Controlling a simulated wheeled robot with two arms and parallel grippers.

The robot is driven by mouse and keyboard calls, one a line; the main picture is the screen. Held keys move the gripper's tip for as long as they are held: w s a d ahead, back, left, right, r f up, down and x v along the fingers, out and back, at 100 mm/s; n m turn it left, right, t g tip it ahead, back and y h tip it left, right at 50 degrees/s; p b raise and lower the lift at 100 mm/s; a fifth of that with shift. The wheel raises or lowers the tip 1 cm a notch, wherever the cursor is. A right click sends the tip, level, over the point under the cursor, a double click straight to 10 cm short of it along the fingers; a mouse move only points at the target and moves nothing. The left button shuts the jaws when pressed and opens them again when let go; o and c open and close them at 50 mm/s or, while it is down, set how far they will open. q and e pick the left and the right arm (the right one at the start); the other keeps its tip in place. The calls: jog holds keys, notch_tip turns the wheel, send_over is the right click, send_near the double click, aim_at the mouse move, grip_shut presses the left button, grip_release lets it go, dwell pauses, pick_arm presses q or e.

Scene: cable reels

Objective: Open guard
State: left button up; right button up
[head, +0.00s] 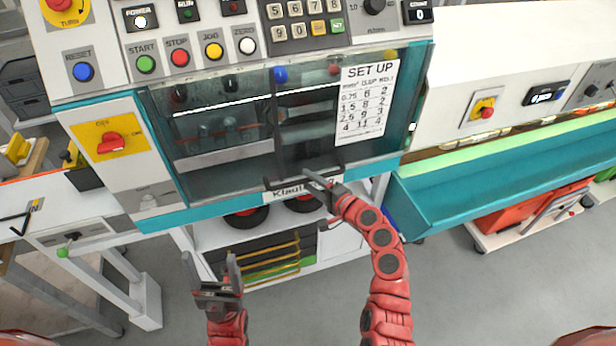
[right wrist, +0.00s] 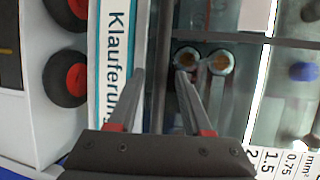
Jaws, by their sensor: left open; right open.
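The guard (head: 232,165) is a clear panel in the front of the teal and white machine, and it appears shut over the dark opening. A dark handle bar (head: 275,184) runs along its lower edge, just above the "Klauferung" label. My right gripper (head: 312,179) is at this bar. In the right wrist view the open fingers (right wrist: 162,78) lie on either side of the dark handle (right wrist: 163,30), apart from each other; whether they touch it I cannot tell. My left gripper (head: 212,263) is open and empty, low in front of the machine.
The control panel (head: 240,40) with several buttons is above the guard. A "SET UP" sheet (head: 366,100) shows at the guard's right. A teal trough (head: 480,190) extends right. Below are a shelf with reels (head: 246,218) and yellow bars (head: 270,262). Grey floor is free at lower right.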

jog(key=shift+x, duration=0.75)
jog(key=shift+c, duration=0.2)
grip_shut()
dwell(0.8)
